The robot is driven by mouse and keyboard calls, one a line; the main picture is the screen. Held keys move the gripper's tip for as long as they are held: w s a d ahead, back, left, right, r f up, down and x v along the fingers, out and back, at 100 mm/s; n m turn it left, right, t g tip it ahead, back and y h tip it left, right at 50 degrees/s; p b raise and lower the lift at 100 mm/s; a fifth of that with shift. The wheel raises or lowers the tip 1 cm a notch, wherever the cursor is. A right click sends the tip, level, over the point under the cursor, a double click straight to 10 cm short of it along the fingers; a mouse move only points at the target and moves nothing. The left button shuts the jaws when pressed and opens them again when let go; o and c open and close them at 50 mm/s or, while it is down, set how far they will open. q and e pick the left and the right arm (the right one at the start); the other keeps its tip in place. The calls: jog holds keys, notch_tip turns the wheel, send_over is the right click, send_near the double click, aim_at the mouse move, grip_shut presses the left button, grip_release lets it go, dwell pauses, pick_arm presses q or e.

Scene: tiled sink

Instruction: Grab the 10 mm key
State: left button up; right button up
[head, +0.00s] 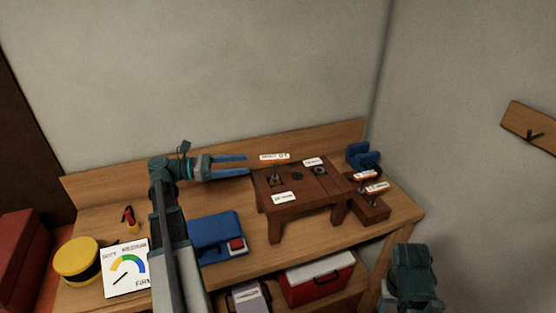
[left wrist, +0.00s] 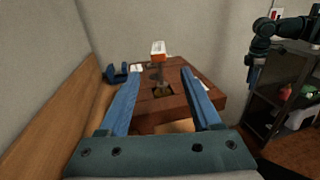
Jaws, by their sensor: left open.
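My left gripper (head: 247,165) is open and empty, its two blue fingers pointing right at the left edge of a small wooden stand (head: 290,220). A small upright piece with a metal stem (head: 276,176) stands in a square recess of the stand, just beyond the fingertips. In the left wrist view it stands ahead between the fingers (left wrist: 160,87), with an orange-and-white tag (left wrist: 158,47) above it. The tag lettering is too small to read surely, so I cannot tell which piece is the 10 mm key. My right gripper (left wrist: 254,72) hangs at the right; its jaws are unclear.
A wooden block (head: 370,210) with tagged pieces joins the stand's right side. A blue box (head: 218,235), a yellow round container (head: 77,261) and a gauge card (head: 125,268) are on the bench at the left. A red-and-white case (head: 318,280) is below. The wall stands close behind.

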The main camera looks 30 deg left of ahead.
aim_at(285, 155)
pick_arm(q)
jog(key=x, duration=0.8)
jog(key=shift+w+d, duration=0.15)
jog(key=shift+d, duration=0.05)
jog(key=shift+w+d+r, duration=0.1)
jog(key=shift+w+d+r, duration=0.15)
jog(key=shift+d, duration=0.05)
jog(key=x, duration=0.3)
jog(key=p+x, duration=0.1)
jog(key=shift+w+d+r, duration=0.15)
jog(key=shift+w+r, duration=0.05)
jog(key=shift+r, duration=0.1)
grip_shut()
